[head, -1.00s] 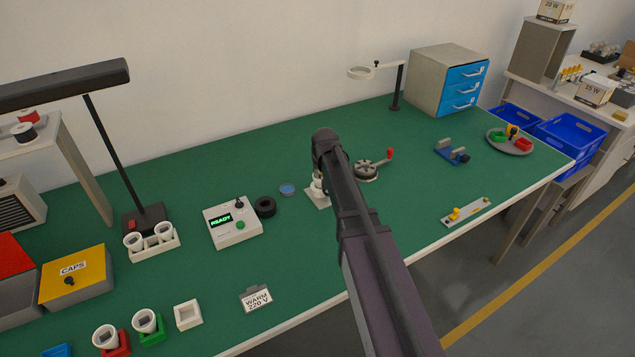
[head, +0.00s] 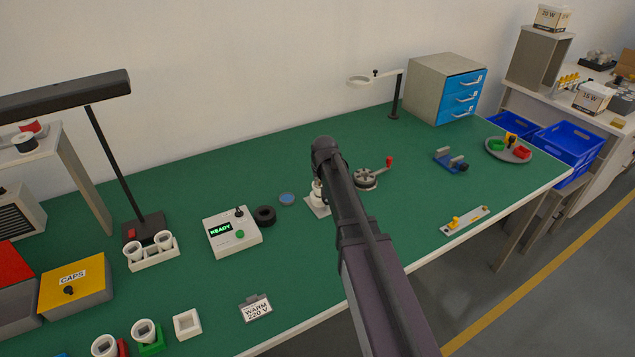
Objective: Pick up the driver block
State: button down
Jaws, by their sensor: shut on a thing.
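I cannot pick out a thing that is surely the driver block. My arm reaches up from the bottom centre over the bench in the head view, its dark far joint near the middle. My gripper's fingers, and anything between them, are hidden behind the arm. A white fixture (head: 316,207) with a pale cup-like part stands just left of the arm, partly covered by it. Small green, yellow and red pieces lie on a round grey plate (head: 491,152) at the right.
The green bench (head: 380,240) carries a READY box (head: 228,231), a black ring (head: 264,215), a crank device (head: 367,180), a blue clamp (head: 444,160) and a yellow-knobbed bar (head: 463,221). Left are white-cup holders (head: 153,256) and a CAPS box (head: 75,285). The drawer cabinet (head: 430,88) is behind.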

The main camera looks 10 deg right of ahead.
notch_tip(320, 180, up, 10)
jog(key=p, duration=0.9)
jog(key=shift+f, duration=0.25)
jog(key=shift+r, duration=0.1)
jog(key=shift+r+p, duration=2.15)
jog(key=shift+p, duration=0.2)
